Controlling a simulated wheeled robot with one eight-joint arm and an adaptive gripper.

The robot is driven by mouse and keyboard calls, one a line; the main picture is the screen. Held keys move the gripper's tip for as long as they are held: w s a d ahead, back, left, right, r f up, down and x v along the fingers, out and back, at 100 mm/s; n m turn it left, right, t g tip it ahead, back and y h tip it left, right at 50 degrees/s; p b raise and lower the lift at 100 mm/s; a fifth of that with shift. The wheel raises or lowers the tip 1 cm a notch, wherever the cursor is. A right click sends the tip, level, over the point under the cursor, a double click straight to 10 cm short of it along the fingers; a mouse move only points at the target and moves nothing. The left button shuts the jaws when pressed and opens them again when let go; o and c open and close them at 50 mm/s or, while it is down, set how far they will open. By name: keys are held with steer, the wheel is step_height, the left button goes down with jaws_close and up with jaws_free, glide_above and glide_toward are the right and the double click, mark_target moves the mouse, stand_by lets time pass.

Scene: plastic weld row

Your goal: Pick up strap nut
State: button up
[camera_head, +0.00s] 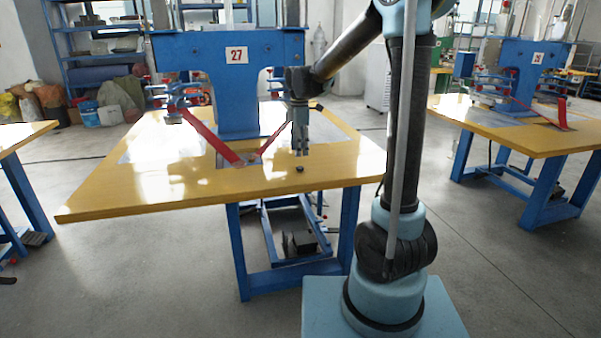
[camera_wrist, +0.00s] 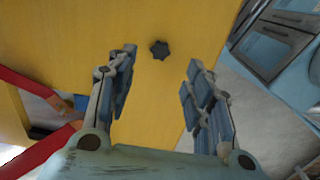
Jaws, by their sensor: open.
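The strap nut (camera_wrist: 159,49) is a small dark, star-shaped knob lying on the yellow tabletop. In the head view it shows as a small dark spot (camera_head: 300,169) near the table's front edge. My gripper (camera_wrist: 157,88) is open and empty, its fingers spread wide. In the wrist view the nut lies beyond the fingertips, between the lines of the two fingers. In the head view my gripper (camera_head: 301,150) points down over the table, just above and beside the nut. I cannot tell the exact height gap.
The yellow table (camera_head: 130,200) carries a blue welding machine (camera_head: 235,90) marked 27. Red bars (camera_head: 212,136) slope down to the tabletop close to my gripper's left. A second yellow table (camera_head: 490,125) stands at the right. The front-left tabletop is clear.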

mark_target(300, 170)
steer(key=shift+w+f, duration=0.1)
steer(key=shift+f, duration=3.8)
steer(key=shift+c, duration=0.2)
steer(key=c, duration=0.8)
